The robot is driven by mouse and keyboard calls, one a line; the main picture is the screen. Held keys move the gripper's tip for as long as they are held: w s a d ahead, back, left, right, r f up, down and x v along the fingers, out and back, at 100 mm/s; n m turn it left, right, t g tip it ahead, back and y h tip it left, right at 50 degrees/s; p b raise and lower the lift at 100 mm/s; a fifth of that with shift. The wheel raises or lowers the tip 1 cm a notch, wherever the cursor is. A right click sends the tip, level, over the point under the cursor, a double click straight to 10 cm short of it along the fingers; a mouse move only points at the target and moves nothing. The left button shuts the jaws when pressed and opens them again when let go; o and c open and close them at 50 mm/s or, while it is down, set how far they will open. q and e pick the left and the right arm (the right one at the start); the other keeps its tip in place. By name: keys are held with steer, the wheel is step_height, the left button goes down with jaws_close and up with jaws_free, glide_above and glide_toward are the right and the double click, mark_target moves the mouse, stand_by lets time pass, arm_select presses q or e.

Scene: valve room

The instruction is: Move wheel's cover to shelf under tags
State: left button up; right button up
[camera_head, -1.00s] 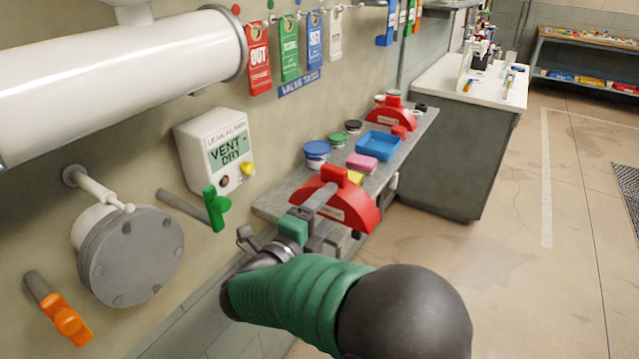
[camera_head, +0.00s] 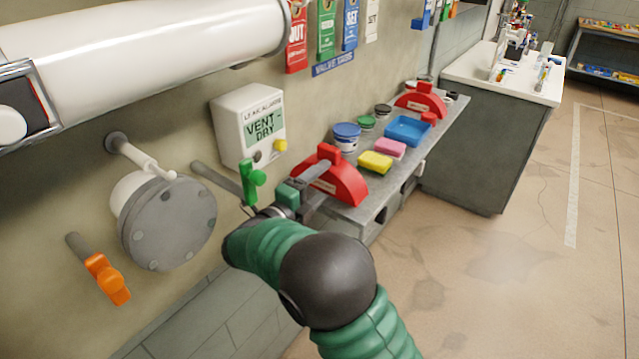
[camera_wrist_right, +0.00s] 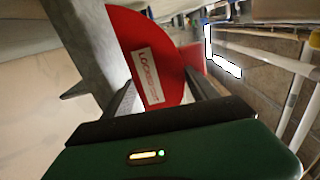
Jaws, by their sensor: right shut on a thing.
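The red half-round wheel's cover (camera_head: 338,182) with a white label is at the near end of the grey shelf (camera_head: 445,125), below the hanging tags (camera_head: 327,30). My right gripper (camera_head: 318,176) is shut on the cover. In the right wrist view the cover (camera_wrist_right: 128,50) is between the two dark fingers (camera_wrist_right: 160,95). The gripper partly hides the cover's near side, so I cannot tell whether its base fully touches the shelf. My left gripper is not in view.
A second red cover (camera_head: 421,101) stands at the shelf's far end. A yellow sponge (camera_head: 375,162), pink sponge (camera_head: 390,148), blue tray (camera_head: 408,130) and blue-lidded tub (camera_head: 346,137) stand between. Green (camera_head: 252,182) and orange (camera_head: 107,279) valve handles stick out from the wall at left.

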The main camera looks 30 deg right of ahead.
steer(key=shift+d+f+b, duration=0.35)
steer(key=shift+f+b, duration=0.15)
steer(key=shift+f, duration=0.2)
steer(key=o, duration=1.7)
steer(key=shift+a, duration=0.15)
